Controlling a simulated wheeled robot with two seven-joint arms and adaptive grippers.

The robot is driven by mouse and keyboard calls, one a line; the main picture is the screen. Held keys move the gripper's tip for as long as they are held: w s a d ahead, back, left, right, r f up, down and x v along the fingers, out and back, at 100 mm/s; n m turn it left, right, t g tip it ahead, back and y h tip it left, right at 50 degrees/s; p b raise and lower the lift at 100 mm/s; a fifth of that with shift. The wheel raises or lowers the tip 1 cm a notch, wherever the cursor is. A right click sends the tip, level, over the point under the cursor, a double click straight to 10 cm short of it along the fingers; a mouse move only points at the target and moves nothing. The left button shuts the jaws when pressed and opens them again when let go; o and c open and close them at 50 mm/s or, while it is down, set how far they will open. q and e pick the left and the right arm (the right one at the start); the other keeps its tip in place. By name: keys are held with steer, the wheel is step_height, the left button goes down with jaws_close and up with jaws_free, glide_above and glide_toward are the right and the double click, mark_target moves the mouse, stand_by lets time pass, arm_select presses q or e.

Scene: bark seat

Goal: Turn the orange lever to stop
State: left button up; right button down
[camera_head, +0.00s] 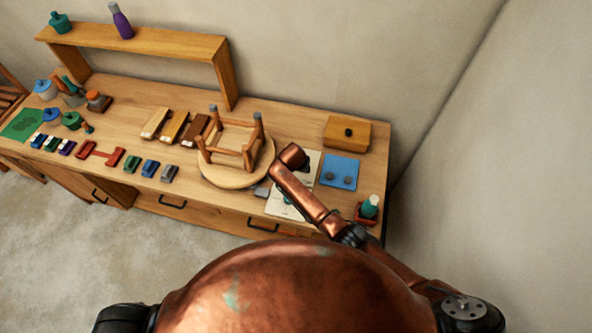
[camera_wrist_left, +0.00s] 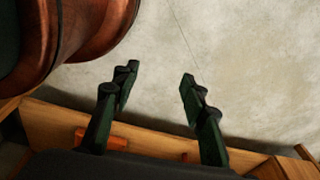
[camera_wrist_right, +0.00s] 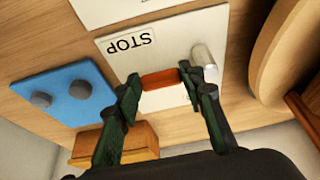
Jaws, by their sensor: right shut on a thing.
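The orange lever (camera_wrist_right: 160,79) lies between the fingertips of my right gripper (camera_wrist_right: 157,84), which is shut on it in the right wrist view. The lever is on a pale plate (camera_wrist_right: 165,48) with a STOP label (camera_wrist_right: 131,42), upside down in this view. The label is beyond the lever, slightly left. A pale rounded peg (camera_wrist_right: 204,62) stands right of the lever. In the head view my copper right arm hides the lever and gripper; part of the pale plate (camera_head: 312,163) shows. My left gripper (camera_wrist_left: 158,78) is open and empty above the floor.
A blue board with two grey knobs (camera_head: 340,168), a wooden box (camera_head: 346,134) and a teal bottle (camera_head: 370,206) are near the arm. A round seat (camera_head: 228,178) bears an upturned stool frame (camera_head: 230,142). Several small blocks line the bench's left.

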steer(key=shift+a, duration=0.1)
steer(key=c, duration=1.5)
jaws_free()
steer(key=shift+c, duration=0.2)
arm_select(q)
steer(key=shift+s+f, duration=0.1)
steer(key=shift+s, duration=0.85)
steer(key=shift+w+a, duration=0.1)
arm_select(e)
steer(key=shift+r, duration=0.1)
steer(key=v, duration=1.1)
steer(key=shift+s+r, duration=0.2)
steer(key=shift+r, duration=0.15)
